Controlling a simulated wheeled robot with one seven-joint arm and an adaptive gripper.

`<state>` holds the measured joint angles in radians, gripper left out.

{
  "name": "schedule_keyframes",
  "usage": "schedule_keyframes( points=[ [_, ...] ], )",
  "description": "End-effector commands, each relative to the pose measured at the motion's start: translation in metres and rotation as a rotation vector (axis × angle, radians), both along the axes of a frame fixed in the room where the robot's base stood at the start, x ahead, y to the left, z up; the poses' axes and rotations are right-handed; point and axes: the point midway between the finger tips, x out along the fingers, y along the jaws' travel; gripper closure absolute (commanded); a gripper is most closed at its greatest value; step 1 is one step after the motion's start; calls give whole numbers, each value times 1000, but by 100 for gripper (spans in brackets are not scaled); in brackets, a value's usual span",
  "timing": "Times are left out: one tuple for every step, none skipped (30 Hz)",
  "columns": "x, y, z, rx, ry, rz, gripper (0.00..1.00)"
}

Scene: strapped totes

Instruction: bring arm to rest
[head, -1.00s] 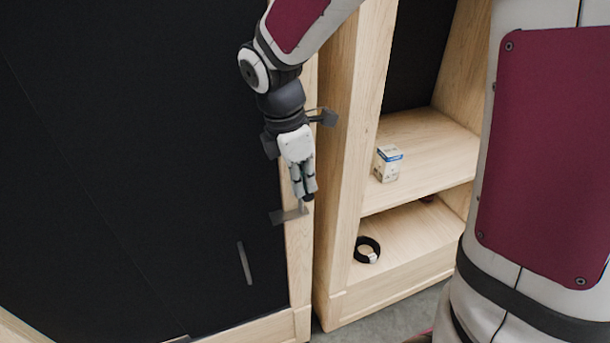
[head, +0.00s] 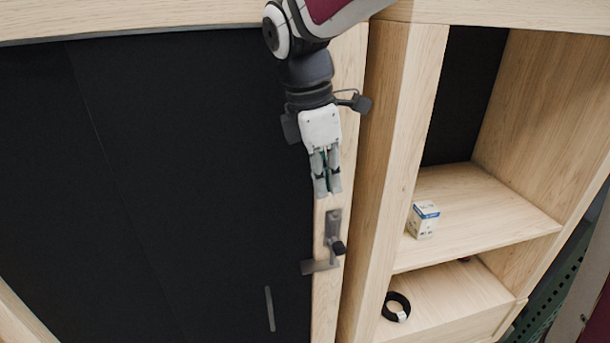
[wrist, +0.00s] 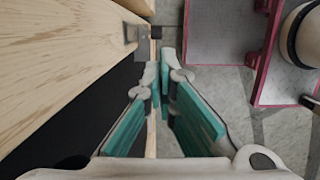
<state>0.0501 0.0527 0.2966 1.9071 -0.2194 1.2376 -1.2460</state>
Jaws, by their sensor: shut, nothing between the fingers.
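My gripper (head: 327,190) is shut and empty in the head view, with its fingers pointing down just above a dark metal latch (head: 333,238) on the wooden cabinet frame. A small gap shows between the fingertips and the latch. In the wrist view my gripper (wrist: 162,75) shows its teal finger pads, with the fingertips together at the far end. A grey metal bracket (wrist: 148,42) on the wood edge lies just beyond the fingertips there. My arm hangs in front of the cabinet from the top of the head view.
A large black panel (head: 190,170) fills the left. On the right, an open wooden shelf unit (head: 400,150) holds a small white and blue box (head: 423,219) on its upper shelf and a black ring-shaped roll (head: 396,307) below. Grey floor (wrist: 210,90) shows in the wrist view.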

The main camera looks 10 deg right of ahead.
Motion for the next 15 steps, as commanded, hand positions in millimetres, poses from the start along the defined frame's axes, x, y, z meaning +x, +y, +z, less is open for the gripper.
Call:
schedule_keyframes(
  points=[
    [0, 0, 0, 0, 0, 0, 100],
    [0, 0, 0, 0, 0, 0, 100],
    [0, 0, 0, 0, 0, 0, 100],
    [0, 0, 0, 0, 0, 0, 100],
    [0, 0, 0, 0, 0, 0, 100],
    [0, 0, 0, 0, -1, -1, 100],
    [-1, 0, 0, 0, -3, -4, 100],
    [-1, -1, 1, 1, -7, -11, 100],
    [-4, -1, 3, 2, -17, -27, 100],
    [-6, -2, 4, 4, -27, -49, 100],
    [-10, -3, 6, 7, -41, -74, 100],
    [-16, -6, 9, 12, -65, -123, 100],
    [-21, -8, 12, 17, -89, -169, 100],
    [-28, -10, 15, 26, -115, -221, 100],
    [-37, -14, 19, 39, -152, -299, 100]
  ],
)
